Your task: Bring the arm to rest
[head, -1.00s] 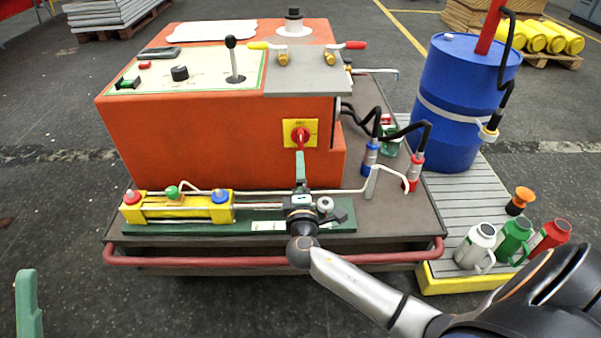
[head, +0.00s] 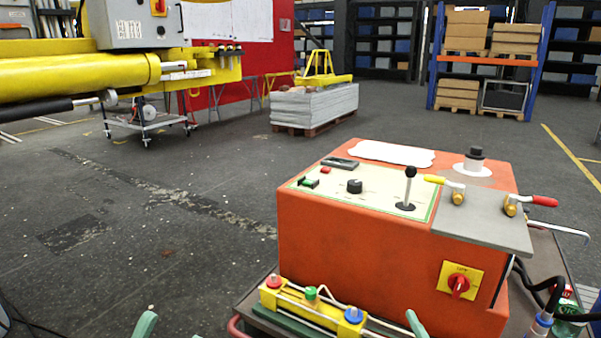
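The orange control unit (head: 370,250) stands at the lower right. A black-knobbed lever (head: 408,188) stands upright on its cream panel, beside a black dial (head: 355,186). A red rotary switch (head: 459,284) on a yellow plate is on its front. A yellow boom (head: 80,77) reaches in from the upper left, with a grey box (head: 140,22) on it. A green fingertip (head: 145,325) of my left gripper shows at the bottom edge. A green fingertip (head: 415,322) of my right gripper shows below the unit's front. The rest of both grippers is out of frame.
A yellow cylinder block (head: 315,309) with coloured knobs lies at the unit's front left. Yellow- and red-handled valves (head: 458,193) sit on the grey plate. Stacked grey sheets (head: 313,105) and an orange-blue rack (head: 437,60) stand behind. The floor at left is clear.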

